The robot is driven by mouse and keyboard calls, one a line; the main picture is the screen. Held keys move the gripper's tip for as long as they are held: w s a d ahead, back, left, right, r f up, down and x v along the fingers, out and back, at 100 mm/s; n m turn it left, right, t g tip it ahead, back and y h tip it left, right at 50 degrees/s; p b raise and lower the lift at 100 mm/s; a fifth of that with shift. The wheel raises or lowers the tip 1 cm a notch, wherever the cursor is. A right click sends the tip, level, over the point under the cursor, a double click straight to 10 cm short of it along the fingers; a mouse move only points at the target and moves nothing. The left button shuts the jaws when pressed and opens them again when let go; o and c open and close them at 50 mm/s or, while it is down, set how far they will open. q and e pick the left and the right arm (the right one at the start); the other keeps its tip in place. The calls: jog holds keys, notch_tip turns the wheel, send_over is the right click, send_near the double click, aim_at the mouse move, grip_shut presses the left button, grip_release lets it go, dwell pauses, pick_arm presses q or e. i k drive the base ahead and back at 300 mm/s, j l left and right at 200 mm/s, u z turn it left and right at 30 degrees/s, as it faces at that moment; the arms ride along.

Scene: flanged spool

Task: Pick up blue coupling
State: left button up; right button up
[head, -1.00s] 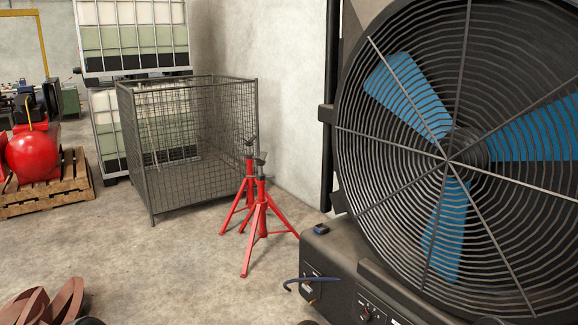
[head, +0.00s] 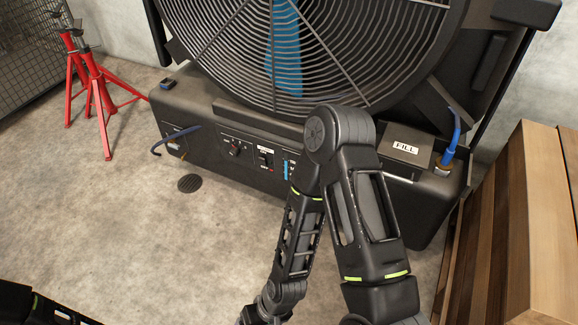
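I cannot tell for sure which blue part is the blue coupling. An upright blue fitting (head: 453,143) stands at the right end of the fan's dark base (head: 215,112), beside the FILL label. A curved blue hose or handle (head: 178,137) sticks out from the base's left front. My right arm crosses the middle and hides part of the base front. Its gripper is below the picture edge. Only a bit of my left arm shows at the lower left, without its gripper.
The large caged fan (head: 300,45) fills the top. Red stands (head: 98,90) and a wire mesh cage (head: 35,45) are at the upper left. Wooden boards (head: 530,220) stand close on the right. A round floor drain (head: 190,183) lies in otherwise clear concrete at left.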

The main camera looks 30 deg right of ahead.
aim_at(444, 164)
jog(key=z, duration=2.6)
jog(key=j+z, duration=0.3)
jog(key=z, duration=0.15)
jog(key=j+z, duration=0.55)
jog(key=z, duration=0.3)
jog(key=j+z, duration=0.3)
jog(key=z, duration=0.15)
jog(key=k+j+z, duration=0.1)
jog(key=k+j, duration=0.2)
jog(key=j, duration=0.2)
jog(key=k+j+z, duration=0.1)
jog(key=k+j, duration=0.2)
jog(key=j, duration=0.15)
jog(key=k+j+z, duration=0.15)
jog(key=k+j, duration=0.15)
jog(key=j, duration=0.15)
